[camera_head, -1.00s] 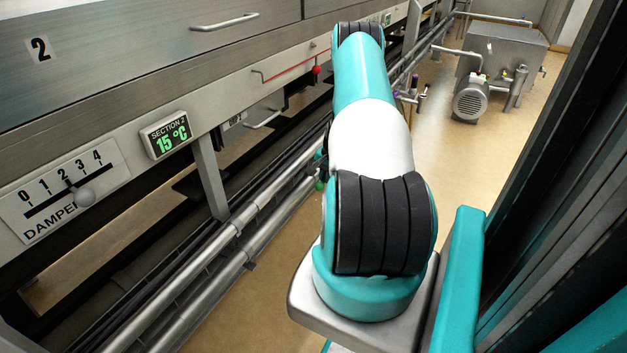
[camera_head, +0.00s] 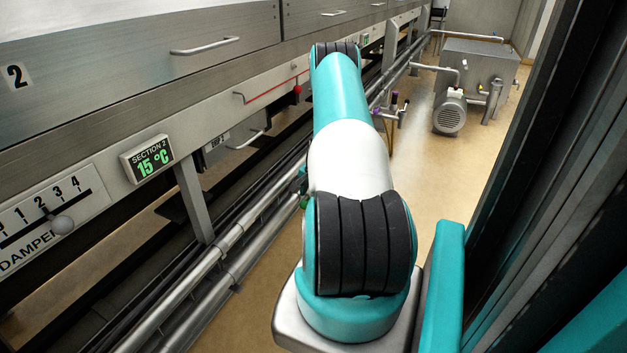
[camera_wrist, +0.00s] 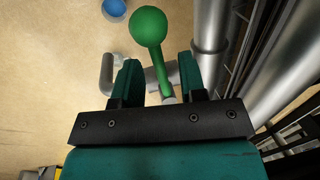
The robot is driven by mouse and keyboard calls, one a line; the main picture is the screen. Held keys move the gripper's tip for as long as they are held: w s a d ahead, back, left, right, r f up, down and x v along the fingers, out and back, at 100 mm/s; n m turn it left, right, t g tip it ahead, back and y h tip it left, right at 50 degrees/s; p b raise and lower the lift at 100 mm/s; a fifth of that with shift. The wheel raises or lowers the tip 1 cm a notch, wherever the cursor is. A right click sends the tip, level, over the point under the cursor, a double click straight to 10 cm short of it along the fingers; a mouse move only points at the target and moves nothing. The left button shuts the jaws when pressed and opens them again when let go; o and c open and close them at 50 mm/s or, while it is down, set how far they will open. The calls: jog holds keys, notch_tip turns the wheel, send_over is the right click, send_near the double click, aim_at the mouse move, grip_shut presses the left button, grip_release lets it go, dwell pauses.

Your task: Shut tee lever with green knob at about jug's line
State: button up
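In the wrist view a round green knob (camera_wrist: 149,27) tops a green lever (camera_wrist: 162,76) that runs down between the two teal fingers of my gripper (camera_wrist: 158,74). The fingers stand open on either side of the lever, with a visible gap each side. The knob shows just beyond the fingertips. A grey bent pipe fitting (camera_wrist: 107,74) lies behind the fingers, and the lever's foot is partly hidden by the gripper body. In the head view only a small green spot (camera_head: 304,203) shows beside my arm at the floor pipes. My gripper is hidden there.
A blue knob (camera_wrist: 114,8) is beyond the green one. Thick grey pipes (camera_wrist: 211,30) run close on the right. In the head view parallel pipes (camera_head: 225,250) run along the machine, with purple-knobbed valves (camera_head: 395,98) and a pump (camera_head: 450,113) farther off. The floor between is clear.

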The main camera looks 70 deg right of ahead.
jog(key=s+r+p, duration=0.1)
jog(key=s+r, duration=0.2)
jog(key=r, duration=1.3)
jog(key=shift+s+r+p, duration=0.15)
jog(key=shift+r+p, duration=0.25)
